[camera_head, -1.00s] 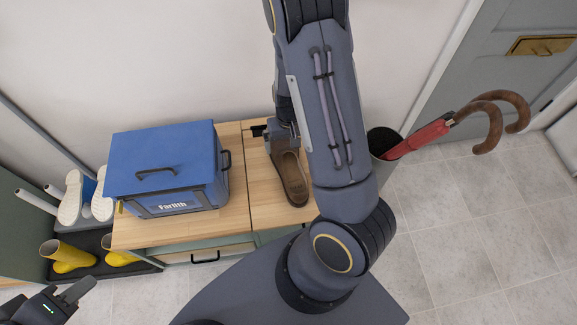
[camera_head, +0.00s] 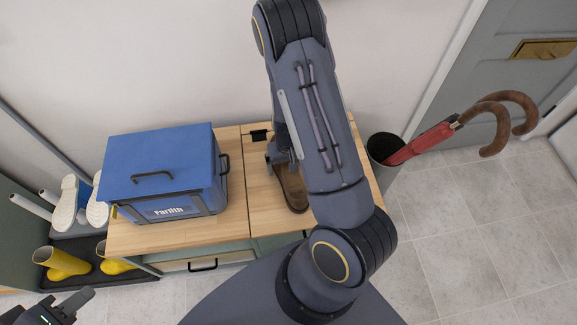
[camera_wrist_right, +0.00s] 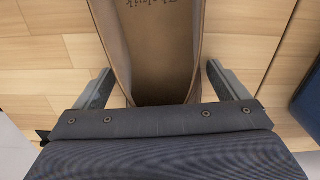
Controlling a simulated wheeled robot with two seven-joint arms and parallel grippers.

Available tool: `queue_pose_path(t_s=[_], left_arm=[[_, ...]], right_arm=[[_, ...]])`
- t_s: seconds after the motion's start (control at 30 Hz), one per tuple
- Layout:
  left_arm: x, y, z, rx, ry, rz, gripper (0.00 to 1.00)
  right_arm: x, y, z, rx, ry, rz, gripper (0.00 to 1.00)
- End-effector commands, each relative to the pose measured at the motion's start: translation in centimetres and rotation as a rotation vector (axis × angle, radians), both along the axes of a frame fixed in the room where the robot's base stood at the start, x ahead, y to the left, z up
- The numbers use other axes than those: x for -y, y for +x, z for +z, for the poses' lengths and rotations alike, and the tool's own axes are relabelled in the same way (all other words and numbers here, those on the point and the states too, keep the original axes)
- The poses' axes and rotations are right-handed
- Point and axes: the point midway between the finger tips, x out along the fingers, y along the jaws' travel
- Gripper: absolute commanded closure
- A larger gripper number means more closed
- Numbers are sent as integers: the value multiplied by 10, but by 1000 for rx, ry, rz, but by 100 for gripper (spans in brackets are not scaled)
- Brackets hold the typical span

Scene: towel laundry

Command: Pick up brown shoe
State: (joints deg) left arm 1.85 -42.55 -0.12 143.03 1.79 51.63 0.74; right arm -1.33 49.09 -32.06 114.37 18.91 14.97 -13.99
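The brown shoe (camera_head: 294,192) lies on the wooden cabinet top, to the right of the blue box, partly hidden by my right arm. In the right wrist view, the shoe (camera_wrist_right: 163,70) shows its open inside and lettered insole, and one end of it sits between my fingers. My right gripper (camera_wrist_right: 160,85) is open around the shoe, with a strip of wood visible between each finger and the shoe. In the head view my right gripper (camera_head: 284,158) is largely hidden by my arm. My left gripper (camera_head: 68,299) is open and empty at the lower left, far from the shoe.
The blue box (camera_head: 160,170) stands on the left of the wooden cabinet (camera_head: 235,212). A dark bin (camera_head: 383,150) with a red umbrella (camera_head: 420,143) stands close on the right. Yellow boots (camera_head: 64,263) and white shoes (camera_head: 66,203) are on the left rack. The wall is behind.

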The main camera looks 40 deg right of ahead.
Motion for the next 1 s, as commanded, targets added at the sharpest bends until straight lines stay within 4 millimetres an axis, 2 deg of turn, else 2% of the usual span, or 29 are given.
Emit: queue_pose_path(t_s=[0.03, 0.3, 0.33, 0.67, 1.0], left_arm=[[0, 0, 0, 0, 0, 0, 64], [0, 0, 0, 0, 0, 0, 64], [0, 0, 0, 0, 0, 0, 64], [0, 0, 3, 0, 0, 0, 64], [0, 0, 24, 0, 0, 0, 64]], right_arm=[[0, 0, 0, 0, 0, 0, 13], [0, 0, 0, 0, 0, 1, 48], [0, 0, 1, 1, 0, 1, 50], [0, 1, 4, 1, 0, 1, 51], [5, 4, 28, 2, -1, 1, 51]])
